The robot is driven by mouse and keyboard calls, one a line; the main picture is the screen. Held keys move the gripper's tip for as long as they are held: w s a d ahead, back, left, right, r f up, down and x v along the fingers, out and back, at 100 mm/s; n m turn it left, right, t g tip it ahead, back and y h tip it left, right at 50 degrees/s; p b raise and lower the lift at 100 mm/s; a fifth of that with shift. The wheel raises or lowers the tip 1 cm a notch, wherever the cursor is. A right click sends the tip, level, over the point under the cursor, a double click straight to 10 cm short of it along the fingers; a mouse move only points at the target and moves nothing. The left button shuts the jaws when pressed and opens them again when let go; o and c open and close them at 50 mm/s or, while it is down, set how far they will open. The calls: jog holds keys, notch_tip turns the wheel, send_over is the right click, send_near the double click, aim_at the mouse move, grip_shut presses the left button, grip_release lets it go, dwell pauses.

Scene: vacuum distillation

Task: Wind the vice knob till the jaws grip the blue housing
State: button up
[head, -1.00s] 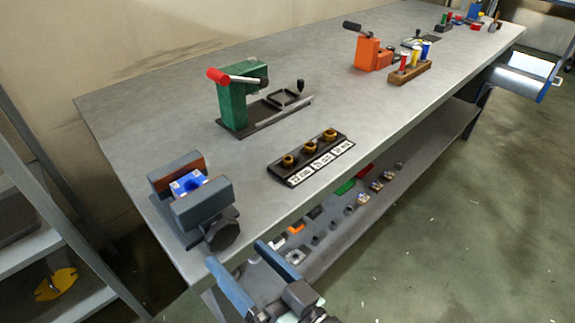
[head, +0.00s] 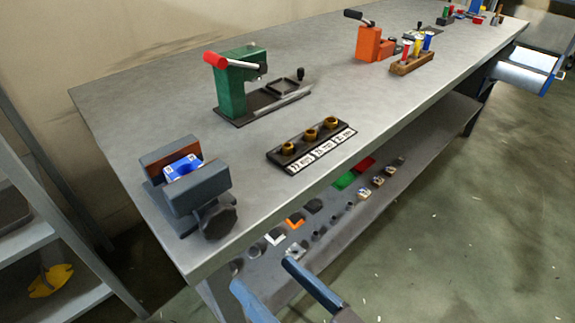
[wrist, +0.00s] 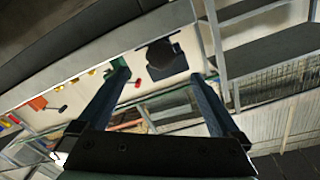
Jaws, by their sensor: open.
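The grey vice (head: 198,190) stands at the near left corner of the bench. The blue housing (head: 184,167) sits between its two jaws; I cannot tell whether both jaws touch it. The dark vice knob (head: 218,220) is on the vice's near side, by the bench edge. My gripper (head: 262,272) is open and empty, apart from the knob, lower and to the right of it in the head view. In the wrist view its blue fingers (wrist: 159,76) are spread, with a dark round shape, probably the knob (wrist: 160,52), seen between them.
A green press (head: 232,88) and a rack with brass rings (head: 310,135) stand further along the bench (head: 200,120). An orange device (head: 370,45) is beyond. A lower shelf (head: 400,170) holds small parts. Grey shelving (head: 30,235) stands at left. Floor at right is clear.

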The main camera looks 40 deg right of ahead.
jog(key=shift+s+b, duration=0.4)
jog(key=shift+s, duration=0.7)
jog(key=s+b, duration=0.1)
jog(key=s, duration=1.2)
jog(key=shift+d, duration=0.2)
jog(key=shift+r, duration=0.1)
dwell(0.5)
jog(key=n+p, duration=0.3)
jog(key=n, duration=0.3)
send_near(222, 227)
jog(key=w+p, duration=0.2)
jog(key=w, duration=0.8)
jog(key=shift+w+a+p, duration=0.15)
jog(key=shift+w+p, duration=0.2)
jog(key=shift+w, duration=0.05)
